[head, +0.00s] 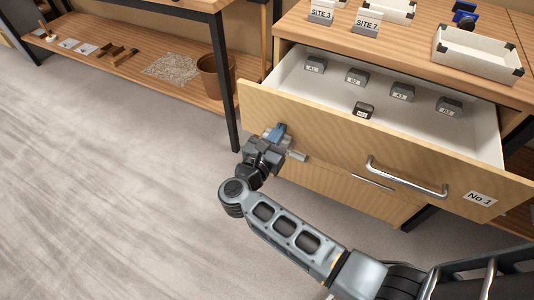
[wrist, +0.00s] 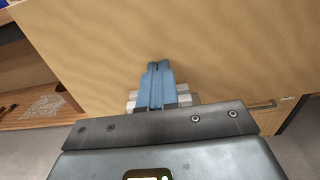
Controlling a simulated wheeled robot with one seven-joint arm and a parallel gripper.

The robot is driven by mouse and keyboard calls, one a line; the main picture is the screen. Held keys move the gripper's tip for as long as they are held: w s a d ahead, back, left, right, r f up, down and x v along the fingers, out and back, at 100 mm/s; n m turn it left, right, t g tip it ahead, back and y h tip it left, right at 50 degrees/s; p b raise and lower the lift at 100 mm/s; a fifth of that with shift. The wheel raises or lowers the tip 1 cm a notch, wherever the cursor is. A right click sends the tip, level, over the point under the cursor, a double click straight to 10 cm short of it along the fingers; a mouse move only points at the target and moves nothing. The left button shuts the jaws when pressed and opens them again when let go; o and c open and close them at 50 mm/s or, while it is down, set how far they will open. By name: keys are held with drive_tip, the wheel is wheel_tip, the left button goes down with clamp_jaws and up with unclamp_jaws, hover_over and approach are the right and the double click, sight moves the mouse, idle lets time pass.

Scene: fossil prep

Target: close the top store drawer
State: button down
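The top store drawer (head: 350,138) stands pulled out of the wooden cabinet in the head view, its front panel labelled "No 1" and fitted with a silver bar handle (head: 406,180). Several small labelled grey blocks lie inside it. My gripper (head: 277,131) is at the left part of the drawer front, left of the handle. In the wrist view, its two blue fingers (wrist: 158,68) are together with nothing between them, and they point at the plain wooden panel (wrist: 230,45). I cannot tell whether the fingertips touch the panel.
Below is another drawer front with a handle (head: 373,182). The cabinet top holds "SITE" cards (head: 366,22) and a white tray (head: 478,56). Left stands a table with a dark leg (head: 222,85) and a low shelf carrying a brown pot (head: 214,78). The floor at left is clear.

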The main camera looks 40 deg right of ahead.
drive_tip(key=b, duration=0.9)
hover_over(310, 96)
drive_tip(key=a, duration=0.1)
drive_tip(key=shift+s+a+f, duration=0.1)
drive_tip(key=shift+s+a, duration=0.05)
drive_tip(key=shift+a, duration=0.05)
drive_tip(key=shift+d, duration=0.3)
drive_tip(key=shift+d+r, duration=0.2)
drive_tip(key=shift+r, duration=0.05)
drive_tip(key=shift+d+r, duration=0.1)
drive_tip(key=shift+d, duration=0.05)
